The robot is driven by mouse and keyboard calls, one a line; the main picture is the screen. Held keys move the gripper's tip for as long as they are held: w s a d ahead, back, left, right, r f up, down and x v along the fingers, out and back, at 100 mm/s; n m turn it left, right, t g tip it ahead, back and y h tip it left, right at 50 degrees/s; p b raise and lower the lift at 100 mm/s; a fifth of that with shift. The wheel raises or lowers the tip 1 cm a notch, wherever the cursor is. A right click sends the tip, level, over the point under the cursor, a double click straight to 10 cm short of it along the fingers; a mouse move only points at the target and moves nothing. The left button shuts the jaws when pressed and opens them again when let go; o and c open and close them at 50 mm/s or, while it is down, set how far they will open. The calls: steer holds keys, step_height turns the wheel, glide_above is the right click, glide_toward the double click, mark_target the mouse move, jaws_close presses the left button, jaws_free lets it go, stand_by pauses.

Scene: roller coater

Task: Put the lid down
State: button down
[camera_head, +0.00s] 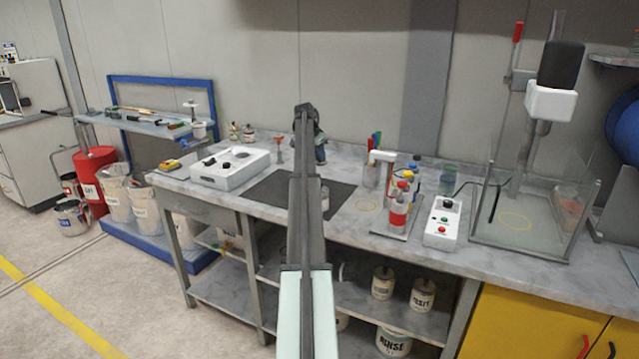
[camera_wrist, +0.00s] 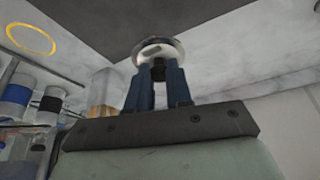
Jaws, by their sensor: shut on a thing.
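My gripper (camera_wrist: 159,72) is shut on a small round, pale-rimmed thing that looks like the lid (camera_wrist: 153,46). The lid sits between the two dark blue fingertips, and the dark mat and pale bench top show behind it. In the head view my arm runs up the middle of the picture and the gripper (camera_head: 319,148) is a small dark shape by its far end; the lid cannot be made out there.
A yellow ring (camera_head: 366,205) marks bare bench right of the mat. A rack of bottles (camera_head: 398,212), a control box (camera_head: 443,226) and a clear-walled enclosure (camera_head: 540,235) stand further right. A white device (camera_head: 230,169) stands left of the mat.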

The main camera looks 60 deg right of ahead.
steer(key=shift+f, duration=4.8)
steer(key=shift+f, duration=0.1)
steer(key=c, duration=1)
jaws_free()
steer(key=shift+c, duration=0.2)
steer(key=v, duration=1.2)
